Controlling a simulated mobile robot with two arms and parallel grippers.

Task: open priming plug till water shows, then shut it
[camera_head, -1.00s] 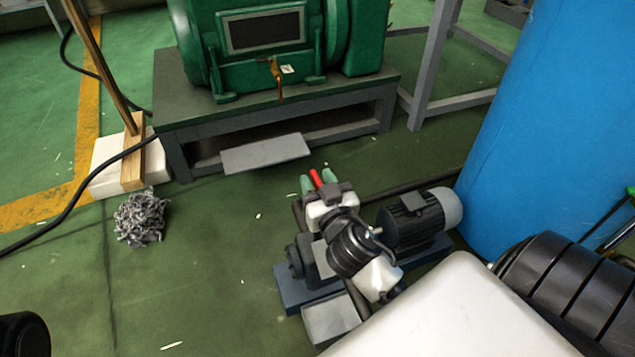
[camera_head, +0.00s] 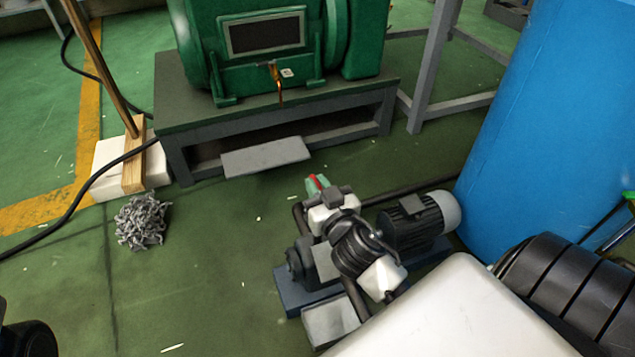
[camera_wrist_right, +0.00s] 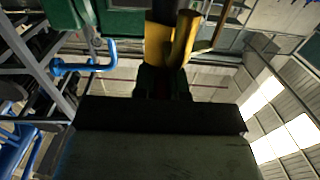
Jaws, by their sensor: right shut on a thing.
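The small pump set stands on a blue base (camera_head: 290,292) on the floor, with a dark grey motor (camera_head: 415,222) on its right. My right gripper (camera_head: 317,185) is over the pump, its green fingertips closed on a small red piece (camera_head: 314,179), which looks like the priming plug. My right wrist and arm cover the top of the pump, so the plug's seat is hidden. In the right wrist view the fingertips (camera_wrist_right: 163,82) are dark and the grip is hard to make out. I see no water.
A green machine (camera_head: 265,45) stands on a grey bench (camera_head: 180,130) behind. A blue tank (camera_head: 530,120) rises at the right. Grey mop strands (camera_head: 141,222) lie at the left, near a white block (camera_head: 104,166). The floor left of the pump is largely clear.

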